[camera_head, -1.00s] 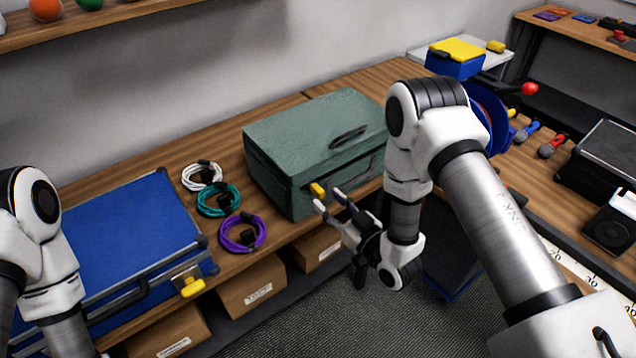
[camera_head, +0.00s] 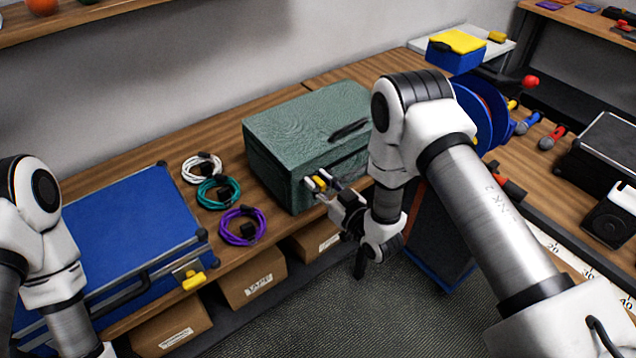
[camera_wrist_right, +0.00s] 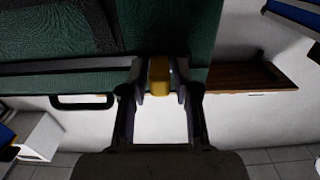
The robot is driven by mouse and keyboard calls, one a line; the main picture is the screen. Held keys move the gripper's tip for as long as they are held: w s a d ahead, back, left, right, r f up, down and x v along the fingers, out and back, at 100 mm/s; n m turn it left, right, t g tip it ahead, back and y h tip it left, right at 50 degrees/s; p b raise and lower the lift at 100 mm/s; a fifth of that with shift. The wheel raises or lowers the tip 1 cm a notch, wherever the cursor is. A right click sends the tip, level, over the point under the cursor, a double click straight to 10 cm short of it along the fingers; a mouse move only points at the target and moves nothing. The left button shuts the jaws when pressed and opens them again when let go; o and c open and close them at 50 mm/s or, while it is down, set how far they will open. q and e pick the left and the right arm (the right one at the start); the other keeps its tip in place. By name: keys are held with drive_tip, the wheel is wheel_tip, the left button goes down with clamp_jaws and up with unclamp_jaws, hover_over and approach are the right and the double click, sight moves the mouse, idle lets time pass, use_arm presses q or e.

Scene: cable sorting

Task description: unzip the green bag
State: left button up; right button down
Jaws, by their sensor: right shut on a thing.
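The green bag (camera_head: 300,135) stands closed on the wooden table, with a dark handle on its lid. A yellow zipper pull (camera_head: 319,183) sits at its front left corner. My right gripper (camera_head: 319,185) is at that corner, with one finger on each side of the pull. The right wrist view shows the yellow pull (camera_wrist_right: 159,76) between the two fingertips (camera_wrist_right: 160,85), against the green bag side (camera_wrist_right: 225,30). My left arm shows at the left edge of the head view, but its gripper is out of frame.
White, teal and purple cable coils (camera_head: 240,212) lie left of the bag. A blue case (camera_head: 135,230) with a yellow latch (camera_head: 193,281) is further left. Cardboard boxes (camera_head: 252,279) sit on the shelf below. A blue cable reel (camera_head: 478,112) stands to the right.

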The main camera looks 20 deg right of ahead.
drive_tip(key=w+d+b, duration=0.3)
drive_tip(key=w+d, duration=0.1)
drive_tip(key=d, duration=0.8)
drive_tip(key=w+d+b, duration=0.3)
drive_tip(key=w+d, duration=0.2)
drive_tip(key=d, duration=0.8)
drive_tip(key=shift+d, duration=0.15)
drive_tip(key=shift+r, duration=0.1)
drive_tip(key=c, duration=1.1)
unclamp_jaws()
drive_tip(key=shift+w, duration=0.1)
drive_tip(key=shift+d, duration=0.15)
